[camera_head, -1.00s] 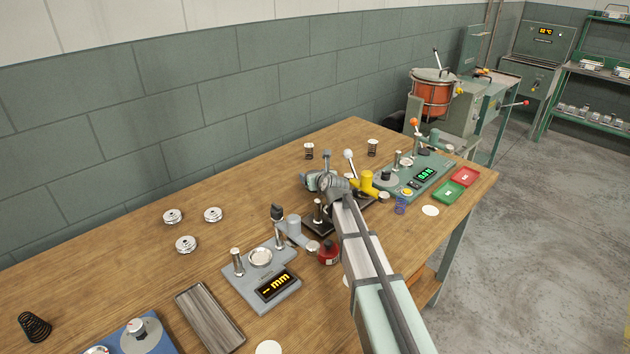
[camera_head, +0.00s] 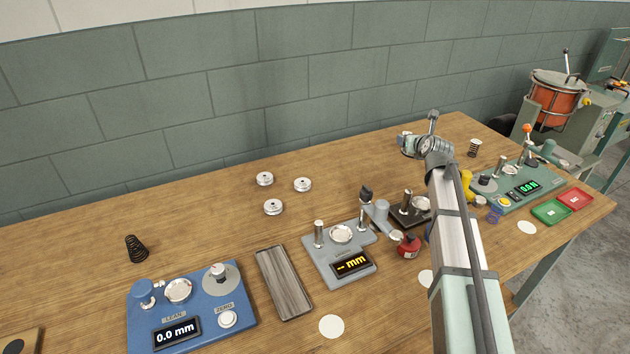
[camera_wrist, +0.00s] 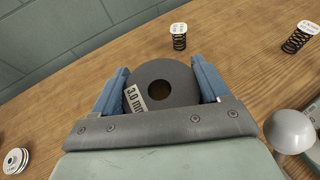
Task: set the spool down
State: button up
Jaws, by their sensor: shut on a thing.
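My gripper (camera_wrist: 160,66) shows in the wrist view with its blue fingers shut on a dark grey spool (camera_wrist: 180,75). The spool is a flat disc with a centre hole and a tag reading 3.0 mm. It is held above the wooden bench (camera_wrist: 85,115); the exact height is hard to tell. In the head view my gripper (camera_head: 410,146) is over the back part of the bench, beyond the dark fixture (camera_head: 409,218). The spool is largely hidden there. Three silver discs (camera_head: 265,179) lie on the bench to the left of my gripper.
Capped springs (camera_wrist: 180,42) stand near the wall. A grey gauge (camera_head: 340,252), blue lean gauge (camera_head: 190,305) and green tester (camera_head: 520,185) stand on the bench. Bench between the silver discs and my gripper looks clear.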

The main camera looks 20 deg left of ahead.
notch_tip(320, 180, up, 6)
jog(key=shift+f, duration=0.15)
jog(key=s+a+n+g+y, duration=0.2)
jog(key=s+a, duration=0.4)
jog(key=a, duration=0.4)
jog(key=s+a+n+g+y, duration=0.1)
jog(key=s+a+n+y, duration=0.1)
jog(key=s+a, duration=0.65)
jog(key=s+a+n+g+y, duration=0.2)
jog(key=s+a, duration=0.2)
jog(key=a, duration=0.9)
jog(key=s+a+n+g+y, duration=0.1)
jog(key=s+a+n+g, duration=0.2)
jog(key=s+a, duration=0.6)
jog(key=s+a+n+g+y, duration=0.15)
jog(key=s+a, duration=0.35)
jog(key=s, duration=0.7)
jog(key=s+a+n+g+y, duration=0.1)
jog(key=s+a+n+g, duration=0.25)
jog(key=s+a, duration=0.6)
jog(key=shift+h, duration=0.35)
jog(key=shift+s+d+f, duration=0.25)
jog(key=shift+d+f, duration=0.1)
jog(key=shift+f, duration=2.2)
jog(key=shift+s+d+f, duration=0.2)
jog(key=shift+d+f, duration=0.1)
jog(key=shift+f, duration=2.25)
jog(key=shift+s+d+f, duration=0.25)
jog(key=shift+d+f, duration=0.1)
jog(key=shift+f, duration=2.2)
